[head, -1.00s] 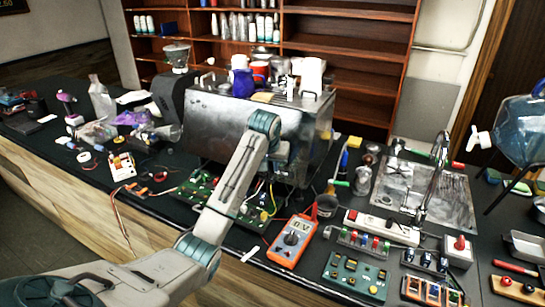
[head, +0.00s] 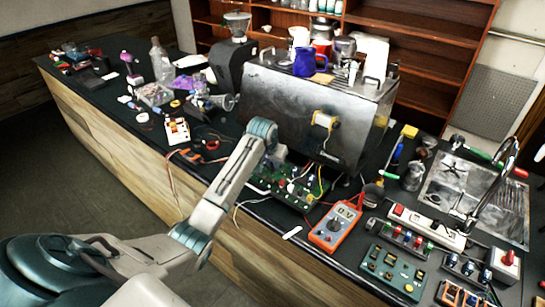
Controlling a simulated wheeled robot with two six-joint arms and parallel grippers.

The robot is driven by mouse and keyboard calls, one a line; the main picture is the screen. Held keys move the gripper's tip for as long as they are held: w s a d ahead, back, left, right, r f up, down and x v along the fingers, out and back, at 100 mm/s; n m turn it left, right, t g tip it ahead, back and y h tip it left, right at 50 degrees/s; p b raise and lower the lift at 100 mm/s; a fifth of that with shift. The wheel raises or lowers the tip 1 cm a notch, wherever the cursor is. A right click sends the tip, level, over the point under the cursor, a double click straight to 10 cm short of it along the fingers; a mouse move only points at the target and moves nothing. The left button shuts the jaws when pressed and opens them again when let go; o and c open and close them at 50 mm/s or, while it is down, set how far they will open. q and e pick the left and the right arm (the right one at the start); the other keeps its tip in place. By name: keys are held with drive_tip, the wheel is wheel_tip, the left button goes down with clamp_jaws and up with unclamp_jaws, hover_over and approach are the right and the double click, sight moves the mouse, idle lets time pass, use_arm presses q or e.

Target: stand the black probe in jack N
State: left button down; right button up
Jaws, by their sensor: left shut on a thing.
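My left gripper (head: 277,158) is at the end of my arm, over the counter in front of the steel brewer (head: 300,95). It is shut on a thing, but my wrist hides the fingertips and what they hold. I cannot make out the black probe. The orange multimeter (head: 335,228) lies to the right of the gripper, its display reading about 0. A green circuit board (head: 290,188) with knobs and wires lies just below and right of the gripper. I cannot tell which socket is jack N. My right gripper is not in view.
Small parts, bottles and a grinder (head: 234,50) crowd the counter's left. The dark counter (head: 225,165) has little free room; its wooden front faces me.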

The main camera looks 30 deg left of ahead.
sight(272, 168)
use_arm(q)
drive_tip(key=shift+f, duration=1.2)
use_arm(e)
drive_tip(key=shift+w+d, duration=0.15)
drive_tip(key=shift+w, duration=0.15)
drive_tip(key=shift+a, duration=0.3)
use_arm(q)
drive_tip(key=shift+f, duration=0.45)
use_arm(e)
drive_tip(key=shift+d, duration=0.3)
use_arm(q)
drive_tip(key=shift+f, duration=0.25)
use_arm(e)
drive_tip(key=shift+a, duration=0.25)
use_arm(q)
drive_tip(key=c, duration=1.3)
unclamp_jaws()
drive_tip(key=shift+c, duration=0.2)
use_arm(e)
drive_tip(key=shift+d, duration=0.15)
